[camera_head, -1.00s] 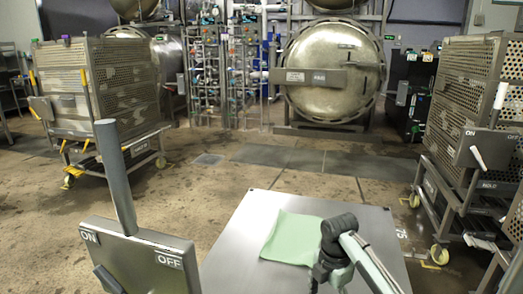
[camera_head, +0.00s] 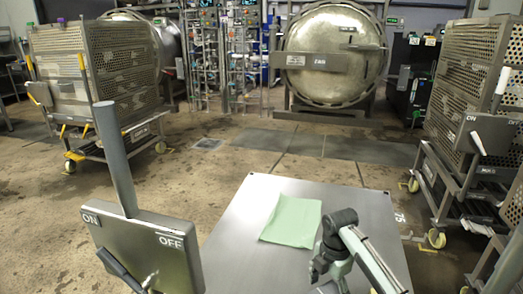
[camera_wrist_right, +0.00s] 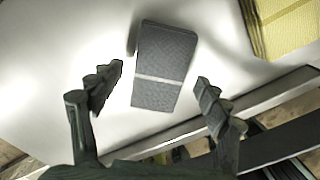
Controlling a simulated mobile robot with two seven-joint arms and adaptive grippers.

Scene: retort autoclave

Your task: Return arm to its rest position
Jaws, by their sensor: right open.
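My right arm (camera_head: 352,245) reaches in from the lower right of the head view, over the metal table (camera_head: 238,215). In the right wrist view my right gripper (camera_wrist_right: 159,74) has its two dark fingers spread wide, with nothing held. A dark grey block (camera_wrist_right: 165,65) with a pale stripe lies on a pale surface between and beyond the fingertips. I cannot tell from this view how far off it is. My left gripper is in neither view.
A green cloth (camera_head: 292,221) lies on the table left of my arm. An ON/OFF switch box (camera_head: 145,245) with an upright lever stands at the front left. Perforated carts (camera_head: 95,65) stand at both sides, and a round autoclave door (camera_head: 333,65) at the back. Floor between is open.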

